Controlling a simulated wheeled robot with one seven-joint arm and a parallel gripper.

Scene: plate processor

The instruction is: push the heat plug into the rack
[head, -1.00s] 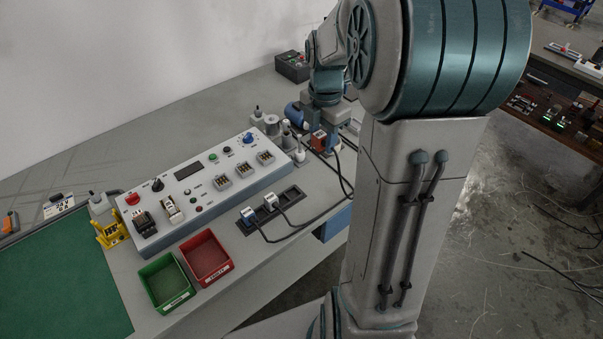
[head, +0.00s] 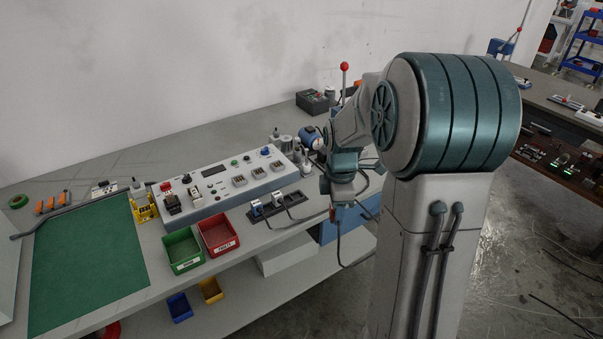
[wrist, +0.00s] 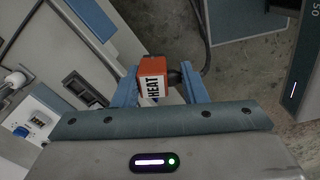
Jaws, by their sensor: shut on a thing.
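The heat plug (wrist: 152,80) is an orange block with a white HEAT label, held between the two blue fingers of my gripper (wrist: 158,90) in the wrist view. A dark cable leaves its right side. In the head view, my gripper (head: 332,206) hangs right of the rack near the table's front edge, and only a small orange part of the plug (head: 332,215) shows. The black rack (head: 293,212) holds two white-and-blue plugs toward its left; its right end looks empty. In the wrist view the rack (wrist: 82,90) lies left of the plug, apart from it.
The control panel (head: 222,190) stands behind the rack. A red bin (head: 219,236) and a green bin (head: 183,250) stand to its left. Cables hang over the table's front edge. A blue cabinet (head: 343,224) is below the gripper.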

